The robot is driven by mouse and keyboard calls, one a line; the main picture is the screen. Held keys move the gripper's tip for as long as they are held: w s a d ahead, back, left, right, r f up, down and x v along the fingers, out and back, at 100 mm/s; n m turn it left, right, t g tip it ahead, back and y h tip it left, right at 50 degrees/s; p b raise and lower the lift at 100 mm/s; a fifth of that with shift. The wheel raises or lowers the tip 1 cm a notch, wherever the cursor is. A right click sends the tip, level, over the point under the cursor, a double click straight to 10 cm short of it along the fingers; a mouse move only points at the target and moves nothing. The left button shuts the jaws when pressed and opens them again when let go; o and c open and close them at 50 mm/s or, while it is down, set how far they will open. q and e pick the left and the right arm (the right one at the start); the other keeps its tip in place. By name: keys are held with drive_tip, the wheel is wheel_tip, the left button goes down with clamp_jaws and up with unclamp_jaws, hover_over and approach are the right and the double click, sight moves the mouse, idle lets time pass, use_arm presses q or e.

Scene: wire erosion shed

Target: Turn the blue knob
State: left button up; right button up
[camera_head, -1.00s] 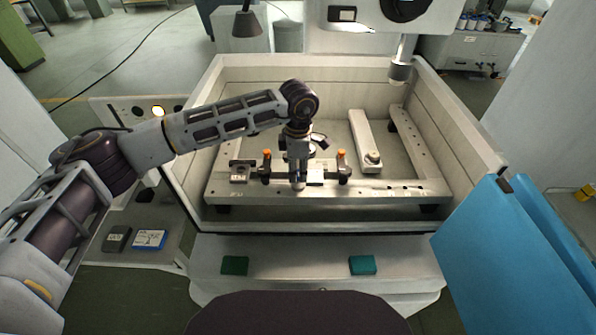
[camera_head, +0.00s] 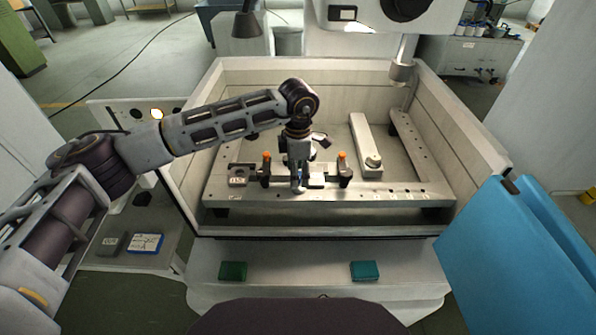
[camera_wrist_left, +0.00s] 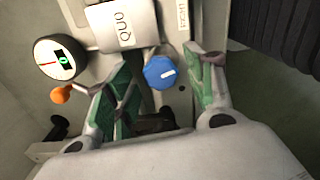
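The blue knob (camera_wrist_left: 160,72) shows in the left wrist view, a round blue knob with a white mark on its top. My left gripper (camera_wrist_left: 168,92) has its two green-padded fingers spread, one on each side of the knob, with space between them and it. I cannot tell from this view how far above the knob the fingertips are. In the head view the left gripper (camera_head: 299,184) points down over the fixture in the machine tank and hides the knob there. My right gripper is not in view.
A round dial gauge (camera_wrist_left: 60,59) and a grey block (camera_wrist_left: 122,24) sit close to the fingers. Orange-topped clamps (camera_head: 343,164) flank the work area on the rail. The tank walls (camera_head: 195,150) surround it. A blue panel (camera_head: 515,240) stands at right.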

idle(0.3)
use_arm(q)
wheel_tip(320, 180, up, 12)
idle(0.8)
drive_tip(key=shift+f, duration=0.1)
idle(1.2)
